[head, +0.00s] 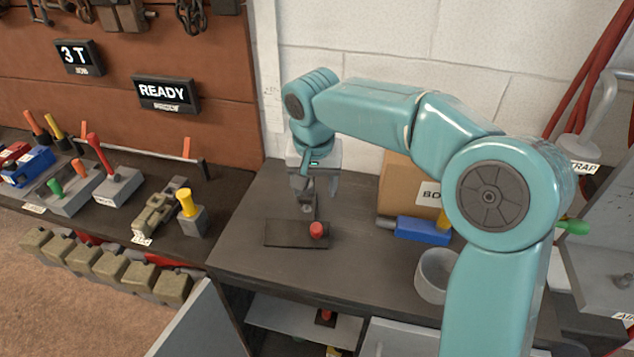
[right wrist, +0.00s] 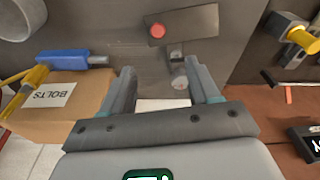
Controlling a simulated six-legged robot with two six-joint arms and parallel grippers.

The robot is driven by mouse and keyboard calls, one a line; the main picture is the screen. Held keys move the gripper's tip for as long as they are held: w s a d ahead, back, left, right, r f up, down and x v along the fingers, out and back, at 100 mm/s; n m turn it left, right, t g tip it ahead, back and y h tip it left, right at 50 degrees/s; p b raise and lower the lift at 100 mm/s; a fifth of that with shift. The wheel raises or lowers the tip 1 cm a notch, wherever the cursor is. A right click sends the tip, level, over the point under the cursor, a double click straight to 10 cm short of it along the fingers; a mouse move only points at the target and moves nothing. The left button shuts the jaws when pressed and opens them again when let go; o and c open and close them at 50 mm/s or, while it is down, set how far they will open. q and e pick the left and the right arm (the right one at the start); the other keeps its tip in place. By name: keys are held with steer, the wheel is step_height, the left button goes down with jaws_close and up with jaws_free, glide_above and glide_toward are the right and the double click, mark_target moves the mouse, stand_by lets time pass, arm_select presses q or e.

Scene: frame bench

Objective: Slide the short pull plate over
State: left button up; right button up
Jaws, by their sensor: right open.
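A flat dark plate (head: 285,234) with a red knob (head: 317,230) at its right end lies on the dark bench top. The plate (right wrist: 193,22) and its red knob (right wrist: 157,31) also show at the top of the right wrist view. My right gripper (head: 317,188) points down behind the plate, its open fingers apart from it. In the right wrist view, the open fingers (right wrist: 168,82) have a small grey fitting (right wrist: 177,55) just beyond them, beside the plate. My left gripper is not in view.
A cardboard box (head: 397,180) labelled BOLTS and a blue tool (head: 422,231) are right of the plate. A grey cup (head: 434,276) stands near the front right. The bench is bare left of the plate. A wall stands behind.

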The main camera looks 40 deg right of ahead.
mark_target(317, 223)
steer(key=f, duration=0.5)
steer(key=w+d+f, duration=0.1)
steer(key=f, duration=1)
steer(key=shift+w+d+p, duration=0.3)
steer(key=shift+w, duration=0.05)
steer(key=shift+c, duration=0.2)
jaws_close()
